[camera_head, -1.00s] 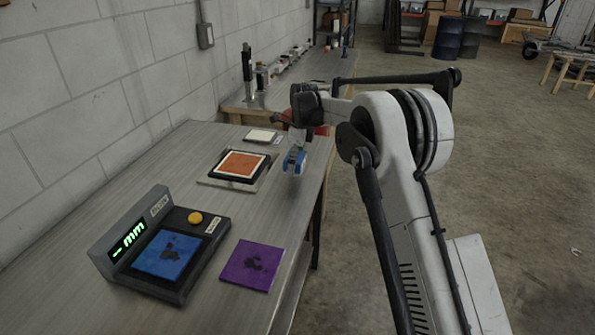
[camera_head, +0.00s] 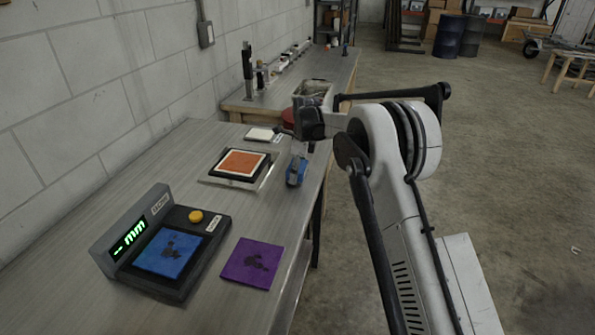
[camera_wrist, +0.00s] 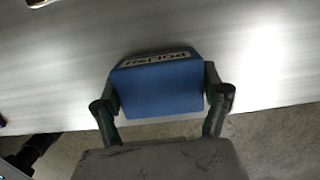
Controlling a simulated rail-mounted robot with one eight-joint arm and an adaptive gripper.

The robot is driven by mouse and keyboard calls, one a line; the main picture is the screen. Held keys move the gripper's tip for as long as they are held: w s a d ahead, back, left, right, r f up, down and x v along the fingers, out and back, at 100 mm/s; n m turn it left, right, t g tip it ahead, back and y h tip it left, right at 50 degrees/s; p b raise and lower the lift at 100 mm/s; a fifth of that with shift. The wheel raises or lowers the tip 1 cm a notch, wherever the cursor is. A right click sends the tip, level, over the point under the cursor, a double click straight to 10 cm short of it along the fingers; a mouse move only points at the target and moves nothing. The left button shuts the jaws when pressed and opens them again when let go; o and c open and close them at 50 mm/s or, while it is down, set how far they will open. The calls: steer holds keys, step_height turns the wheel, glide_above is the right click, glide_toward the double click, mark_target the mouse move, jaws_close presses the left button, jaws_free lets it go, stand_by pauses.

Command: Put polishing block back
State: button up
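The polishing block (camera_wrist: 160,88) is blue with a pale label strip that reads roughly "Polish". In the wrist view it sits between the two fingers of my gripper (camera_wrist: 160,105), which touch its left and right sides. In the head view the blue block (camera_head: 296,172) is at the right edge of the near workbench (camera_head: 190,150), under my wrist. Whether it touches the bench top or hangs just above it, I cannot tell.
An orange square pad (camera_head: 241,163) on a tray lies left of the block, with a small white pad (camera_head: 260,134) behind. A gauge with a green "mm" display (camera_head: 130,238) and a purple square (camera_head: 252,263) are nearer. A second bench (camera_head: 300,78) stands beyond.

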mark_target(302, 166)
steer(key=shift+o, duration=1.2)
steer(key=shift+r, duration=0.15)
step_height(302, 166, up, 12)
steer(key=d, duration=0.2)
steer(key=s+d+r+n+t, duration=0.1)
steer(key=s+d+r+n, duration=0.2)
steer(key=s+d+r, duration=0.3)
steer(key=s+d+r+n+t, duration=0.1)
steer(key=s+d+r+n, duration=0.3)
steer(key=s, duration=0.5)
steer(key=s+d+r+n+t, duration=0.1)
steer(key=s+d+r+n, duration=0.25)
steer(key=s+r, duration=0.35)
steer(key=s+d+f+n+t, duration=0.1)
steer(key=s+d+f+n, duration=0.2)
steer(key=s, duration=0.6)
steer(key=s+d+f+n+t+h, duration=0.1)
steer(key=s+d+f+n, duration=0.2)
steer(key=s, duration=0.7)
steer(key=s+d+f+n+t, duration=0.1)
steer(key=s+d+f+n, duration=0.2)
steer(key=s, duration=0.6)
steer(key=shift+s+d+f+n+t, duration=0.2)
steer(key=shift+s+d+n+t, duration=0.15)
steer(key=shift+n+t, duration=0.1)
